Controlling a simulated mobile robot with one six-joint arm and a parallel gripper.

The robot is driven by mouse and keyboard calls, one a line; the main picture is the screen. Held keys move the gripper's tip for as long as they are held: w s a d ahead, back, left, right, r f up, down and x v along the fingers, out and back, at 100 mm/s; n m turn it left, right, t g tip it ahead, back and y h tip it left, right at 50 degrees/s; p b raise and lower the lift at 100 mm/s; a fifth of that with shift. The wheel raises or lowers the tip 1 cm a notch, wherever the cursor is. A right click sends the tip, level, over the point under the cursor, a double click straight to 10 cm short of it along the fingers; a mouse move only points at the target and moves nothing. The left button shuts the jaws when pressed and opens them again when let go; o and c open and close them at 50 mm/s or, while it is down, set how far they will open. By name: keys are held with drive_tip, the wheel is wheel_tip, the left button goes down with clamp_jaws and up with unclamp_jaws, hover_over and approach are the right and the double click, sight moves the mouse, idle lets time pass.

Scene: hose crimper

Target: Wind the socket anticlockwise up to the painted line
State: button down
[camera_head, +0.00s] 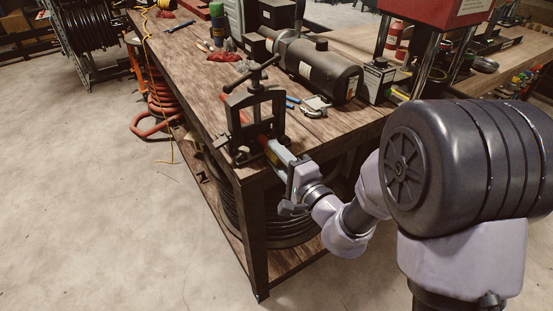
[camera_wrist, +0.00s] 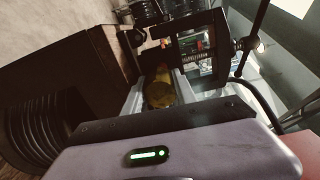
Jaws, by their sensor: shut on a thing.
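A dark pipe vise (camera_head: 233,112) with a T-handle on top stands at the near corner of the workbench. A red hose end (camera_head: 262,140) shows at the vise, on the side towards my gripper. My gripper (camera_head: 271,150) reaches in from the lower right, close beside the vise. In the wrist view, my gripper (camera_wrist: 161,86) is shut on a brass-yellow socket (camera_wrist: 160,92), with a pale finger on each side of it. The socket is hidden by the fingers in the head view. I cannot make out the painted line.
The wooden workbench (camera_head: 188,62) carries a black cylindrical machine (camera_head: 328,70) behind the vise, with small tools around it. Coiled hose lies on the shelf below. An orange hose (camera_head: 160,100) hangs off the left side.

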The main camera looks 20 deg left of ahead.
drive_tip(key=shift+s+f+n, duration=0.15)
drive_tip(key=shift+f+n, duration=0.05)
drive_tip(key=shift+n, duration=0.2)
drive_tip(key=c, duration=1.4)
unclamp_jaws()
drive_tip(key=o, duration=0.4)
drive_tip(key=shift+r, duration=0.1)
